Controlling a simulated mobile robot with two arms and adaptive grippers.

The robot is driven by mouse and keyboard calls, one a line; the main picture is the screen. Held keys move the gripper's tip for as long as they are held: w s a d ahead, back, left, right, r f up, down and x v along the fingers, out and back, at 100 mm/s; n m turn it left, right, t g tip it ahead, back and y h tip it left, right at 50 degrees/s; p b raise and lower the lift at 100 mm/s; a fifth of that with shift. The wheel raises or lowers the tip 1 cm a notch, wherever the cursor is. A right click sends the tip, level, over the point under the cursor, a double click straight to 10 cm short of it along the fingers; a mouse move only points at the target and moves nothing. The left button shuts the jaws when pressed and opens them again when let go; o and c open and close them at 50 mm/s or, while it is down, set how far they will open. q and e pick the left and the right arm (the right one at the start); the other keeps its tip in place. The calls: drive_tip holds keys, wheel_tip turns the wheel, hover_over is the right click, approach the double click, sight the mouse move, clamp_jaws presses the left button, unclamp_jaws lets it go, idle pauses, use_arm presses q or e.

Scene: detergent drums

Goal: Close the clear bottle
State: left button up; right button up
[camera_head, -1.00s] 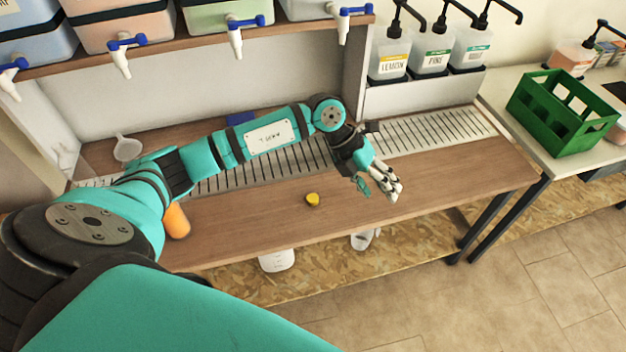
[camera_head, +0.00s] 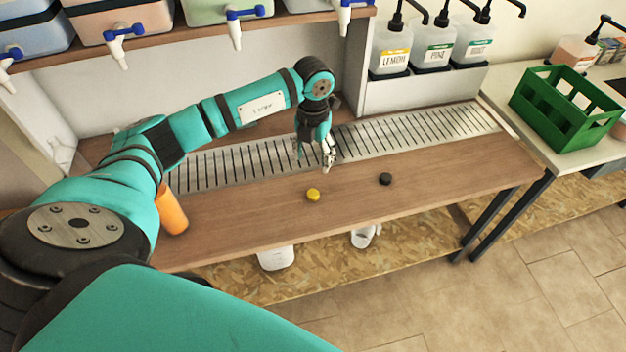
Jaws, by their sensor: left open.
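A yellow cap (camera_head: 313,195) and a black cap (camera_head: 386,179) lie apart on the wooden bench (camera_head: 255,208). My left gripper (camera_head: 314,161) is open and points down above the bench, over the front edge of the slotted drain. It is behind the yellow cap and left of the black cap in the picture, apart from both, with nothing seen between its fingers. An orange bottle (camera_head: 172,212) shows at the left, partly hidden by my left arm. I cannot make out a clear bottle; my arm hides part of the bench there. My right gripper is not in view.
Drums with blue-handled taps (camera_head: 234,26) stand on a shelf above. Pump bottles (camera_head: 391,55) stand behind the drain (camera_head: 425,131). A green crate (camera_head: 563,112) is on the right table. A white jug (camera_head: 363,236) is below. The bench's right part is clear.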

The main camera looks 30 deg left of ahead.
use_arm(q)
drive_tip(key=b, duration=0.5)
hover_over(313, 194)
wheel_tip(313, 194, down, 9)
drive_tip(key=shift+w+a, duration=0.1)
drive_tip(key=shift+w, duration=0.05)
drive_tip(key=shift+r, duration=0.1)
wheel_tip(313, 194, down, 6)
drive_tip(key=b, duration=0.4)
drive_tip(key=shift+r, duration=0.4)
drive_tip(key=shift+c, duration=0.4)
drive_tip(key=c, duration=0.7)
